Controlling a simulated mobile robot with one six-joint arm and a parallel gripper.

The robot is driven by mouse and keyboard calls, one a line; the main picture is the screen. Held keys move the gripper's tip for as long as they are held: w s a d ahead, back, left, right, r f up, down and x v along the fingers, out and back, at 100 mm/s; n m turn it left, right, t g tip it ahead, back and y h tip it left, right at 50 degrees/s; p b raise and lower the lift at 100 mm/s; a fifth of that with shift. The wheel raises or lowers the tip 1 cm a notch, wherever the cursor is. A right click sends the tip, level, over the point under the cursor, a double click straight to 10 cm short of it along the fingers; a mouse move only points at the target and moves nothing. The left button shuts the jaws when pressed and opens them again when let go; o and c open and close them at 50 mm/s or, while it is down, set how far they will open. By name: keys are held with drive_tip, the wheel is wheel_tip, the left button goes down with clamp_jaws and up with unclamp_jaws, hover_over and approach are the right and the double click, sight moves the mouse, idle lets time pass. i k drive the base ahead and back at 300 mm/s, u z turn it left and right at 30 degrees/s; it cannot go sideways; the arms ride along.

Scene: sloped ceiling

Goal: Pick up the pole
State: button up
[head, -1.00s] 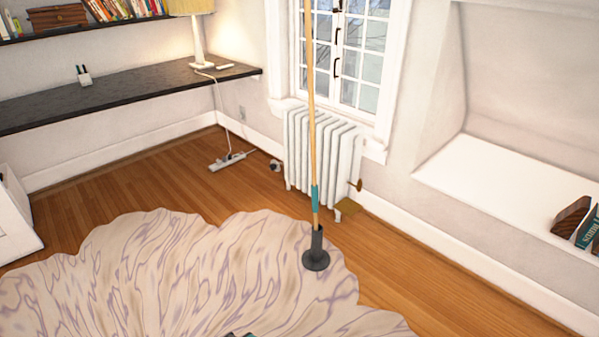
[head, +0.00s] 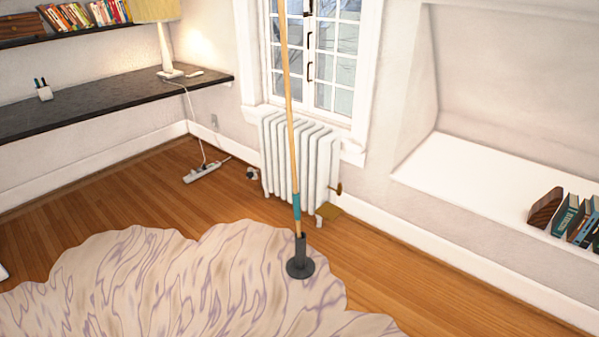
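The pole (head: 291,120) is long, thin and light wood, with a teal band (head: 296,207) low on it. It stands nearly upright in a dark grey round base (head: 300,267) at the right edge of the rug. Its top runs out of the head view. The pole is in front of the white radiator and the window. My gripper is not in view, and nothing is seen touching the pole.
A patterned rug (head: 170,285) with a wavy edge covers the near floor. A white radiator (head: 290,150) stands behind the pole. A power strip (head: 202,172) lies on the wood floor. A dark desk (head: 110,95) is at left, and a white ledge (head: 470,185) holds books at right.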

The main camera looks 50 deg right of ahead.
sight(281, 2)
drive_tip(key=z, duration=0.15)
drive_tip(key=i, duration=0.9)
drive_tip(key=u, duration=0.3)
